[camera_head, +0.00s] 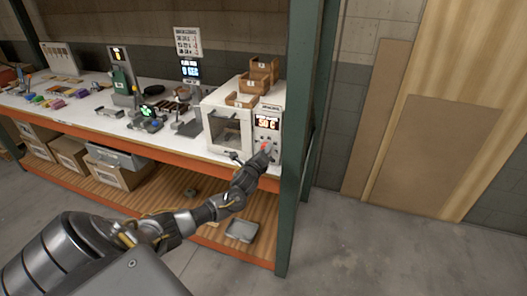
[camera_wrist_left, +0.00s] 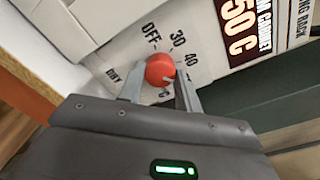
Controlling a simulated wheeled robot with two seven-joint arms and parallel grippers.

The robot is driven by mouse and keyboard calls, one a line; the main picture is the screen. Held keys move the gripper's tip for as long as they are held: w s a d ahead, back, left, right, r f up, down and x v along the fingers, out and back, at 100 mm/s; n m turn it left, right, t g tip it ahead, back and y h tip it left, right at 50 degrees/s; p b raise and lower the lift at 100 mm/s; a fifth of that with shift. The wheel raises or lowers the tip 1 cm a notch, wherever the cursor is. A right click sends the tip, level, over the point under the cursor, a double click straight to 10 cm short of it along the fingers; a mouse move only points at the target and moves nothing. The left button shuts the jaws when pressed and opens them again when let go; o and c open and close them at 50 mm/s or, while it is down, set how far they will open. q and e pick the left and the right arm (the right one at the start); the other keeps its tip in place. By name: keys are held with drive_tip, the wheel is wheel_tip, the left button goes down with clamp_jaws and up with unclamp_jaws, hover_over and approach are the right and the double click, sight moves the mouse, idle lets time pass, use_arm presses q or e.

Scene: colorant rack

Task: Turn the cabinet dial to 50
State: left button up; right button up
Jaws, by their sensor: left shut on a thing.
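The white cabinet (camera_head: 207,122) stands at the right end of the bench. Its panel display (camera_head: 267,124) reads 50 C, and the same display shows large in the left wrist view (camera_wrist_left: 240,25). The red dial (camera_wrist_left: 160,68) sits on the panel, with OFF, 30, 40 and DRY printed around it; other marks are hidden by my fingers. A pale pointer line on the dial slants to the lower right. My left gripper (camera_head: 264,155) is at the panel, its fingers shut on the two sides of the dial. My right gripper is not in view.
Small wooden boxes (camera_head: 258,83) stand on the cabinet. A green rack post (camera_head: 299,130) rises close to its right. Scales and small tools spread along the bench to the left. Cardboard boxes (camera_head: 117,172) and a grey tray (camera_head: 241,231) sit below.

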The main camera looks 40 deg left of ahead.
use_arm(q)
drive_tip(key=shift+m, duration=0.8)
drive_tip(key=o, duration=1)
drive_tip(key=shift+c, duration=0.2)
drive_tip(key=b+v, duration=0.1)
drive_tip(key=v, duration=0.9)
drive_tip(key=shift+s+d, duration=0.15)
drive_tip(key=shift+s, duration=0.2)
